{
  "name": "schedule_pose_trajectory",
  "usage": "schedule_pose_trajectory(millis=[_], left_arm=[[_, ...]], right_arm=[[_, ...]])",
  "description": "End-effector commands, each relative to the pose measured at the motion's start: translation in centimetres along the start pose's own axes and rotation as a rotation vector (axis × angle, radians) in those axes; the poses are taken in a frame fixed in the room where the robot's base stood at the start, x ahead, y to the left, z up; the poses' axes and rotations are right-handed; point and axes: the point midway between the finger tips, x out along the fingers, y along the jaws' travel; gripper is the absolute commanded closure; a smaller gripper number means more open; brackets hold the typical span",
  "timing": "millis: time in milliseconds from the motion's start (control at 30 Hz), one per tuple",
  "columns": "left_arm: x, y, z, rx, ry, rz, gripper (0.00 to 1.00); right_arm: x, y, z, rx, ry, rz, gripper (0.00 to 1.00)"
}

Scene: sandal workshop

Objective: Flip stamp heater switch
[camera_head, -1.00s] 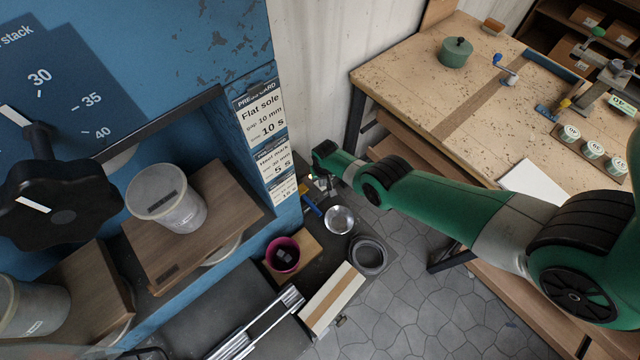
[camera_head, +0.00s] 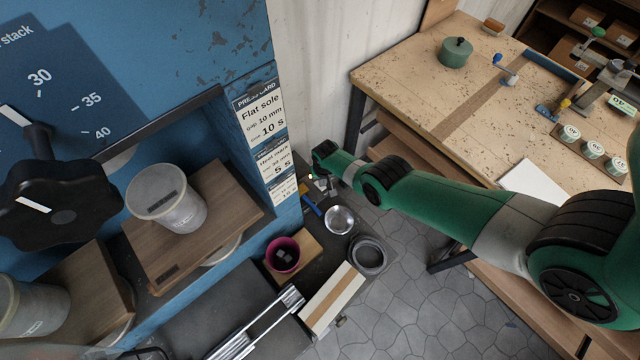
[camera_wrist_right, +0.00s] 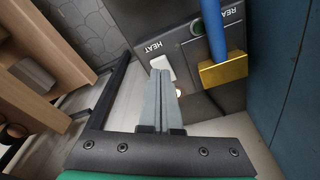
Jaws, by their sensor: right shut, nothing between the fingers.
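The heater's pale switch (camera_wrist_right: 158,63) sits beside the HEAT lettering on a dark grey panel in the right wrist view. My right gripper (camera_wrist_right: 162,73) is shut and empty, with its fingertips right at the switch; I cannot tell whether they touch it. In the head view my right gripper (camera_head: 326,187) is small, low beside the blue press, and the switch cannot be made out. A stamp with a blue handle (camera_wrist_right: 214,30) and brass block (camera_wrist_right: 223,69) is right of the switch; its handle also shows in the head view (camera_head: 312,205). My left gripper is not in view.
A dark round indicator (camera_wrist_right: 206,51) sits by partly hidden lettering. A steel bowl (camera_head: 339,219), a grey ring-shaped dish (camera_head: 368,256) and a magenta cup (camera_head: 283,256) stand nearby. The blue press wall (camera_wrist_right: 293,125) is close on the right in the wrist view.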

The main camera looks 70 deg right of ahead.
Motion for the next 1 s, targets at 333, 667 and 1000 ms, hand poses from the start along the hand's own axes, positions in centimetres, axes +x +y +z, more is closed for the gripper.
schedule_pose_trajectory(millis=[333,667,1000], left_arm=[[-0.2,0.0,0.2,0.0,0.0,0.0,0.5],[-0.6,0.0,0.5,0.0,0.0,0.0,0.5],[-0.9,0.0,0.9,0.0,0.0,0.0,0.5]], right_arm=[[0.3,0.0,0.0,0.0,0.0,0.0,1.0],[0.8,0.0,0.1,0.0,0.0,0.0,1.0],[1.3,0.0,0.2,0.0,0.0,0.0,1.0]])
